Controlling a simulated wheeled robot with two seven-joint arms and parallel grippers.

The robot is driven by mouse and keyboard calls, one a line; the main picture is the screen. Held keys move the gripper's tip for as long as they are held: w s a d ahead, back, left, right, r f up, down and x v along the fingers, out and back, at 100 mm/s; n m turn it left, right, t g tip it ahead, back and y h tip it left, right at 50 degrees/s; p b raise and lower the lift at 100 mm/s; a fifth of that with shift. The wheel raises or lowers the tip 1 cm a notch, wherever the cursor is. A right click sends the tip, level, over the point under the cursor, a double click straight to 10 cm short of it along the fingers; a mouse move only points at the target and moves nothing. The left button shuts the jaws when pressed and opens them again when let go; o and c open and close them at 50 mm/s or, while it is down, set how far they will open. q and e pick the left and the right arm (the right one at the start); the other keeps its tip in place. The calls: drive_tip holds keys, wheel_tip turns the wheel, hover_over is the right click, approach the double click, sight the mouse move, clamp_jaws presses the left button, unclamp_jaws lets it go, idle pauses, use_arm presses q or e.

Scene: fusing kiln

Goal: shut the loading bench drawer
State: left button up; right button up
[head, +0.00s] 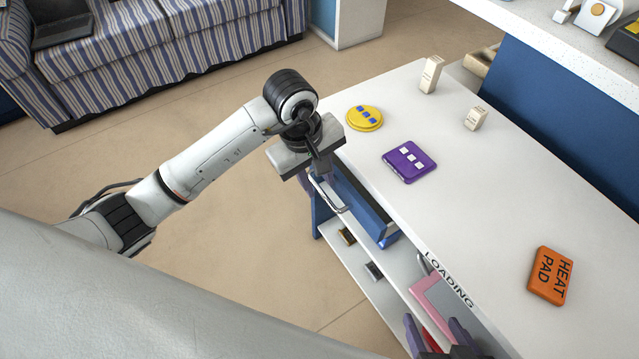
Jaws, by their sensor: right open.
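The loading bench (470,205) has a white top with "LOADING" on its near edge. Its blue drawer (372,212) juts out from under the top's left edge, so it stands partly open. A silver bar handle (328,194) is on its outer face. My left gripper (318,178) points down at the handle's upper end; contact and finger gap are unclear. My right gripper (438,335) is at the bottom edge, fingers apart, in front of the lower bench side; its body is cut off.
A yellow disc (364,118), purple tile (409,161), orange heat pad (551,275) and two cream blocks (431,74) (475,118) lie on the bench. A lower shelf (378,295) holds small items. A striped sofa (170,50) is behind. Floor left of the bench is clear.

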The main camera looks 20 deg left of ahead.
use_arm(q)
drive_tip(key=shift+w+d+f, duration=0.1)
drive_tip(key=shift+w+f, duration=0.05)
drive_tip(key=shift+f, duration=0.8)
drive_tip(key=shift+c, duration=0.4)
clamp_jaws()
